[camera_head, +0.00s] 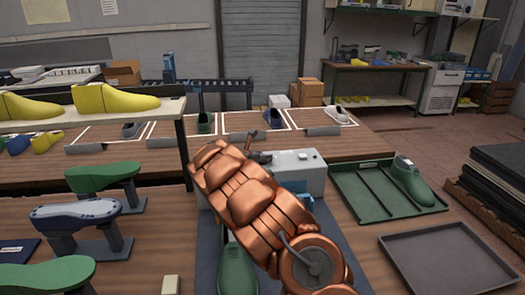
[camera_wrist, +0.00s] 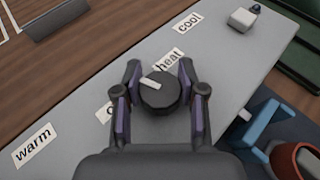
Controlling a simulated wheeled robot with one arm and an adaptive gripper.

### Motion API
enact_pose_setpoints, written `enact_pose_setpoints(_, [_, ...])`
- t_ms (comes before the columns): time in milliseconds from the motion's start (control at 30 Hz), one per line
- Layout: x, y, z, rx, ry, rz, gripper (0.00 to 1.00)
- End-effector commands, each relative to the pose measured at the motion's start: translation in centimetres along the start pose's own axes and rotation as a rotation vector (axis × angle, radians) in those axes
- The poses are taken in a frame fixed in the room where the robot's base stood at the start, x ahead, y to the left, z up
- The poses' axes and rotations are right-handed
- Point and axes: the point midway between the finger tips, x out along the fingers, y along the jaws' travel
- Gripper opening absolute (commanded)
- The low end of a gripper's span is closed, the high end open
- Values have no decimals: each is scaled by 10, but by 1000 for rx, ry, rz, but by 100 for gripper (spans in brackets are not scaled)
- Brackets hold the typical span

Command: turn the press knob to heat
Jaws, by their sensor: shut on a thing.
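The press knob (camera_wrist: 160,97) is a dark round dial with a white pointer mark, set in the grey press panel (camera_wrist: 235,65). My gripper (camera_wrist: 165,88) is shut on the knob, one finger on each side. The white mark slants toward the upper left. The "heat" label (camera_wrist: 169,63) lies just above the knob. The "cool" label (camera_wrist: 188,22) is farther up, and the "warm" label (camera_wrist: 34,145) is at lower left. Another label beside the left finger is mostly hidden. In the head view the grey press (camera_head: 295,168) is partly behind my copper arm, which hides the knob.
A green shoe last (camera_head: 237,268) lies in front of the press. A green tray (camera_head: 370,200) holding another green last (camera_head: 411,180) is at right, with an empty grey tray (camera_head: 450,262) nearer. Lasts on stands (camera_head: 85,212) fill the left side.

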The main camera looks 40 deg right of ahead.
Motion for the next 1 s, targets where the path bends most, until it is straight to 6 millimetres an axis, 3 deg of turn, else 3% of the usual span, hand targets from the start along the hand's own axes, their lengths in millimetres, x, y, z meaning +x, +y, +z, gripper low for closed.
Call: enact_pose_setpoints(1000, [-1,-3,0,176,0,-430,6])
